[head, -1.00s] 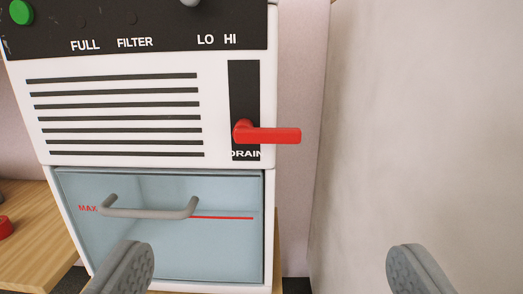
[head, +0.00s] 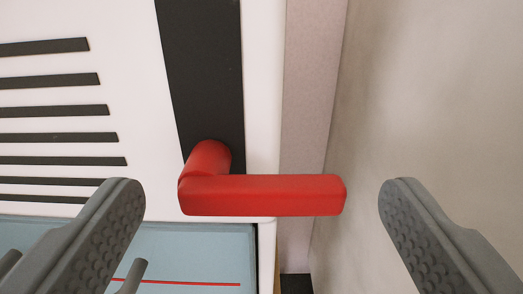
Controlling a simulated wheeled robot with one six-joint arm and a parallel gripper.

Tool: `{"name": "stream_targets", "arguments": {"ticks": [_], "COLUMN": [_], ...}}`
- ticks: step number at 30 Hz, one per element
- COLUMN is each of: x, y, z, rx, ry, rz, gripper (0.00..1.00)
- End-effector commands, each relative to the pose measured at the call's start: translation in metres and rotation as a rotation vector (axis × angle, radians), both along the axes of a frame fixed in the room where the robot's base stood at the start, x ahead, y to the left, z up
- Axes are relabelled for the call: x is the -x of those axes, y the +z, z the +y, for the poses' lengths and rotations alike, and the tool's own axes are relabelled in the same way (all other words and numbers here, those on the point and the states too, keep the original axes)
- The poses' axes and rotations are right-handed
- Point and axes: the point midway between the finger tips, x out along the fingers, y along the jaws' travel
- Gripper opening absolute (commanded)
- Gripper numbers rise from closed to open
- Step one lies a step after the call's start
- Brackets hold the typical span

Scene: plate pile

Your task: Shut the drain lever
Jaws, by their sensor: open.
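The red drain lever (head: 265,196) is large in the middle of the head view. Its arm points level to the right from a pivot on the black strip (head: 203,75) and reaches past the machine's right edge. My gripper (head: 262,198) is open, with one grey finger on each side of the lever in the picture. I see a gap between the lever and each finger, and nothing is held. The DRAIN label is hidden behind the lever.
The white machine front has dark vent slots (head: 55,109) at left. Below is the blue-tinted tank (head: 190,250) with a red line and a grey handle (head: 133,275), partly hidden by the left finger. A pale wall (head: 430,100) stands close on the right.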

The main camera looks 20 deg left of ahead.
Motion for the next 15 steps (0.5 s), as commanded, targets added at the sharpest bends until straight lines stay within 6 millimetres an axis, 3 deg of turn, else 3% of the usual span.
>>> {"name": "stream_targets", "arguments": {"ticks": [13, 15], "x": [-0.0104, -0.0104], "y": [0.0002, 0.0003], "z": [0.0036, 0.0036], "rx": [0.0, 0.0], "ry": [-0.001, -0.001], "rz": [0.0, 0.0], "gripper": [0.85, 0.76]}}
